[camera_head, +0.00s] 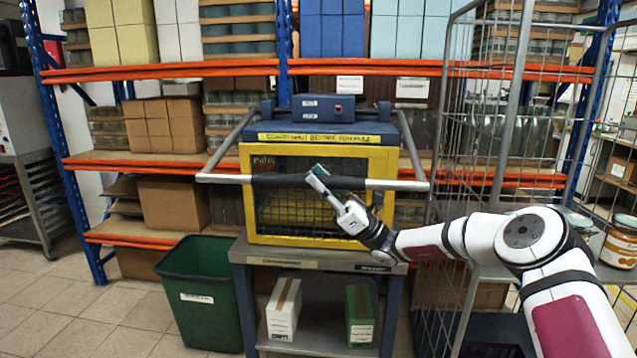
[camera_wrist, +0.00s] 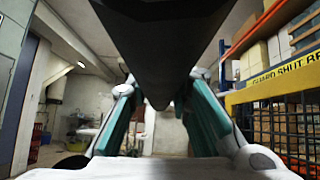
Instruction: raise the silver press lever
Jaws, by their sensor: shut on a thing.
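The silver press lever (camera_head: 395,184) is a U-shaped bar, with side arms running back to the blue top of the yellow-framed press (camera_head: 321,138). Its crossbar lies level in front of the press's mesh guard, in the upper part of the guard, and has a black grip (camera_head: 275,181) in the middle. My gripper (camera_head: 319,179) is shut on the black grip, a little right of its middle. In the wrist view the dark grip (camera_wrist: 165,45) fills the space between the teal-padded fingers. Part of the grip is hidden behind my fingers in the head view.
The press stands on a grey bench (camera_head: 300,259) with a white box (camera_head: 284,309) and a green box (camera_head: 360,314) below. A green bin (camera_head: 203,290) stands at left. A wire cage trolley (camera_head: 480,200) is close on the right. Stocked racking stands behind.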

